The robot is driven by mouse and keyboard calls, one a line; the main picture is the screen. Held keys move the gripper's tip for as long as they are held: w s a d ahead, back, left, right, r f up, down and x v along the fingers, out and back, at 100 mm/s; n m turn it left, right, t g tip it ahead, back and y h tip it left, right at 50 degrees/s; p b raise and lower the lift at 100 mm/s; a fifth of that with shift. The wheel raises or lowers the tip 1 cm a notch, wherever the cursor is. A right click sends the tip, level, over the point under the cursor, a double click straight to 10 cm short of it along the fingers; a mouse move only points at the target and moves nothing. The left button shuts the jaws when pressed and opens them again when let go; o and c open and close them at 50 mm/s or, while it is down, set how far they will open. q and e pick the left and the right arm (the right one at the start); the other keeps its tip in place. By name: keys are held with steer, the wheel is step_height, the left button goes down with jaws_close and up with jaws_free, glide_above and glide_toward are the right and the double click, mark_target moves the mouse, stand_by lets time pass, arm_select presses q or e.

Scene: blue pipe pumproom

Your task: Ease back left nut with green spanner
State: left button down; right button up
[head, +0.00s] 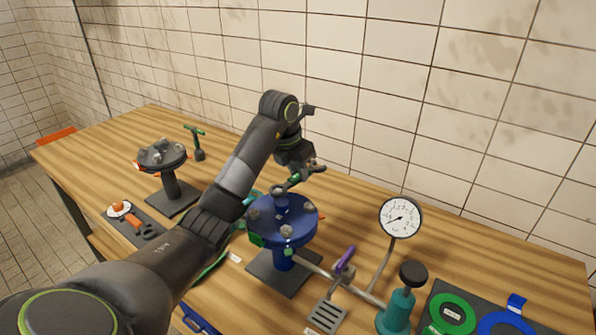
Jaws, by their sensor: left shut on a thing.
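My left gripper (308,171) is shut on the green spanner (290,184). The spanner is above the far side of the blue flange (270,222), near the nuts at its back. I cannot tell whether the spanner's head is around a nut or only above it. Grey nuts (286,231) show on the front of the flange top. The back left nut is hard to make out beside my arm. My right gripper is not in view.
A pressure gauge (400,218) and a teal pump (396,312) stand right of the flange. A dark flange on a stand (162,155) and a green-handled tool (197,142) are at left. Green and blue rings (452,314) lie at front right. The tiled wall is close behind.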

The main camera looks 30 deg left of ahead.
arm_select(q)
steer(key=shift+r, duration=0.15)
steer(key=shift+r+p, duration=1.05)
steer(key=shift+r, duration=0.6)
